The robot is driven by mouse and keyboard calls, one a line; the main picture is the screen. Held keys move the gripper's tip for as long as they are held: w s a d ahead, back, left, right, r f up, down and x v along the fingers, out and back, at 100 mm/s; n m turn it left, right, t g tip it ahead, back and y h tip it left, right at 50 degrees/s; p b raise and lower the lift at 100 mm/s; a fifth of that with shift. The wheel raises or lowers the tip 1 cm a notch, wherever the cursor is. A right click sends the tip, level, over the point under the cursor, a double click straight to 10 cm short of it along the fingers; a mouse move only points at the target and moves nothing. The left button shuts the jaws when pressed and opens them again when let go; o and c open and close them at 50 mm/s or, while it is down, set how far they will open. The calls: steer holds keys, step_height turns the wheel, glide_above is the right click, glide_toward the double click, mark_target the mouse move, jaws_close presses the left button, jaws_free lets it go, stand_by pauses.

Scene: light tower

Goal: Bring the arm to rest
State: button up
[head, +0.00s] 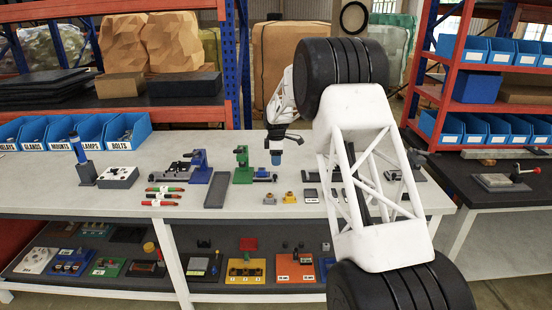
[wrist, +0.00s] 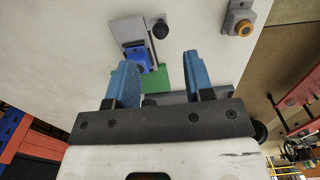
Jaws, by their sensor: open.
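My gripper (head: 275,158) hangs over the grey workbench (head: 170,224), pointing down, right of the green fixture (head: 243,165). In the wrist view my gripper (wrist: 158,82) shows two blue fingers spread apart with nothing between them. Beyond the fingers lie a green part (wrist: 155,80) and a grey plate with a blue block (wrist: 135,55). From the head view, I cannot tell how high the fingertips are above the bench. My white lattice arm hides the right part of the bench.
A blue fixture (head: 198,166), a dark flat bar (head: 217,190) and red-green cylinders (head: 163,196) lie left of the gripper. Blue bins (head: 127,130) stand at the back left.

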steer(key=s+d+r+m, duration=0.35)
steer(key=s+r, duration=0.35)
steer(key=s, duration=0.4)
steer(key=s+d+r+m+t, duration=0.15)
steer(key=s+d+r, duration=0.25)
steer(key=s+r, duration=0.45)
steer(key=s+d+r+m, duration=0.4)
steer(key=s+r, duration=0.2)
steer(key=s, duration=0.6)
steer(key=s+d+f+m, duration=0.1)
steer(key=s+d+m, duration=0.1)
steer(key=s, duration=1.1)
steer(key=s+d+f+m, duration=0.1)
steer(key=s+m, duration=0.3)
steer(key=s, duration=0.9)
steer(key=s+d+f+m+t, duration=0.1)
steer(key=s+d+m, duration=0.2)
steer(key=s, duration=1)
steer(key=shift+s+f, duration=0.4)
